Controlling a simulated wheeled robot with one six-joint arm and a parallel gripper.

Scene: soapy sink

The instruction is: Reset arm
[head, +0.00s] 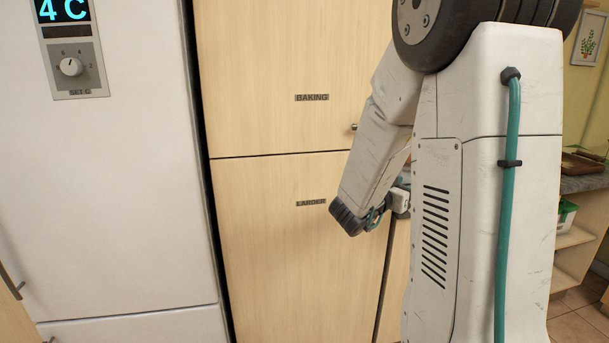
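My arm comes down from the upper right of the head view, folded in front of the wooden cupboard. My gripper (399,201) is mostly hidden behind my own white arm link. Only a small pale part near the wrist shows, so I cannot see its fingers or whether it holds anything. The wrist hangs in front of the lower cupboard door (290,260), which is labelled LARDER.
A white fridge (110,200) with a "4 C" display (62,10) and a dial (72,67) stands at the left. The upper door (270,80) is labelled BAKING. At the right are a counter (585,183), open shelves (575,238) and some tiled floor.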

